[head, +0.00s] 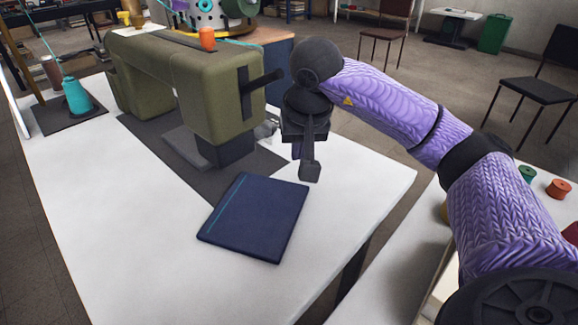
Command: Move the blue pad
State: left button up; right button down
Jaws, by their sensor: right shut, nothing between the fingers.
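The blue pad (254,217) lies flat on the white table (130,230), in front of an olive sewing machine (190,85). It is dark blue with a lighter stripe near its left edge. My right gripper (308,172) points down just beyond the pad's far right corner. Its fingers are shut and empty. I cannot tell whether the fingertips touch the table. My left gripper is out of view.
The sewing machine stands on a dark grey mat (160,150) behind the pad. A teal thread cone (77,97) is at the far left. The table is clear left of and in front of the pad. Spools (558,188) sit on another surface at the right.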

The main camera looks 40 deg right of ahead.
aim_at(297, 181)
jog(key=shift+w+d+f+h+b, duration=0.15)
jog(key=shift+w+d+f+b, duration=0.05)
jog(key=shift+d, duration=0.25)
jog(key=shift+w+d+f+h+b, duration=0.15)
jog(key=shift+w+d+f, duration=0.05)
jog(key=shift+d, duration=0.2)
jog(key=b+x, duration=0.2)
jog(key=x, duration=0.2)
jog(key=b+x, duration=0.2)
jog(key=x, duration=0.1)
jog(key=shift+a+f, duration=0.15)
jog(key=shift+f, duration=0.3)
jog(key=shift+w+f+b, duration=0.2)
jog(key=shift+f+b, duration=0.3)
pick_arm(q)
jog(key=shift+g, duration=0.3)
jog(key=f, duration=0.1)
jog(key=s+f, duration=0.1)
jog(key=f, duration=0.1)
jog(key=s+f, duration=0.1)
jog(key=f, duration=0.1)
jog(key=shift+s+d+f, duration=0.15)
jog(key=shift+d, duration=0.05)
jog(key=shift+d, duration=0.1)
